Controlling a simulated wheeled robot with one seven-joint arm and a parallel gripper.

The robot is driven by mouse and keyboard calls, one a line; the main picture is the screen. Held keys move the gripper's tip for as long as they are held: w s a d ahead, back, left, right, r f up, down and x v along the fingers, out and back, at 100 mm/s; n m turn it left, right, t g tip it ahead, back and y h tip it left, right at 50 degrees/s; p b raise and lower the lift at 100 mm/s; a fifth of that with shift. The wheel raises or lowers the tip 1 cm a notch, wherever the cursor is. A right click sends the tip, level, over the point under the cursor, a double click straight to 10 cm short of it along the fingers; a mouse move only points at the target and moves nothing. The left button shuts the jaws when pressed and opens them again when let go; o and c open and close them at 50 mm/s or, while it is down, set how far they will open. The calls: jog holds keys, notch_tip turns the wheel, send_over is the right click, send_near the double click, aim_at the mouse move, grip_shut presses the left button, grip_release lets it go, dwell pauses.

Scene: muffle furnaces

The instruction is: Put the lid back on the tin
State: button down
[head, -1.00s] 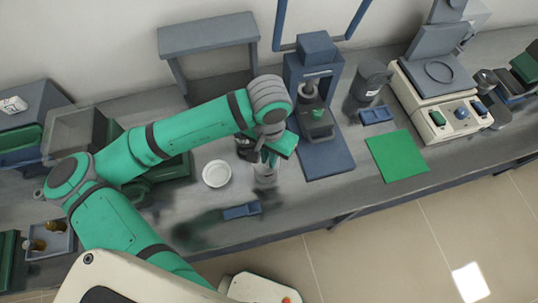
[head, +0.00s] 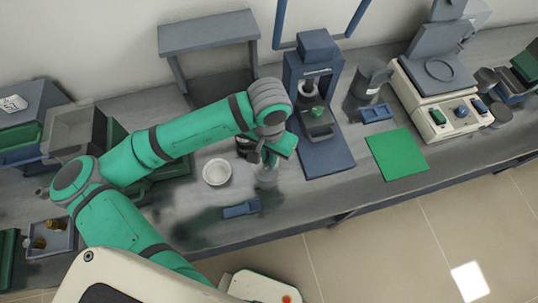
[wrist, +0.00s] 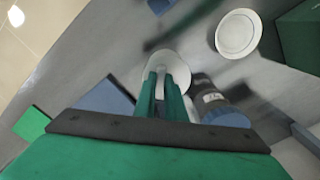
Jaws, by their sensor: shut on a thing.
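My gripper (head: 268,160) is over the middle of the bench, pointing down. In the wrist view its green fingers (wrist: 166,76) are close together, shut on a pale round piece (wrist: 180,62) that looks like the lid. The fingers hide part of it, and its height above the bench is hard to tell. A white, round, rimmed vessel (head: 217,172), which looks like the tin, stands on the bench just left of my gripper. In the wrist view the vessel (wrist: 238,34) is up and right of the fingertips, apart from the pale piece.
A dark labelled jar with a blue end (wrist: 215,103) is close beside my fingers. A blue press (head: 320,145) stands to the right, and a small blue block (head: 241,209) lies in front. A green mat (head: 397,155) lies farther right. A grey stand (head: 210,38) is behind.

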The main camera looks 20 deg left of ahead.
jog(key=shift+f, duration=0.45)
dwell(0.4)
jog(key=c, duration=1.3)
grip_release()
jog(key=shift+o, duration=0.2)
jog(key=shift+r, duration=3.55)
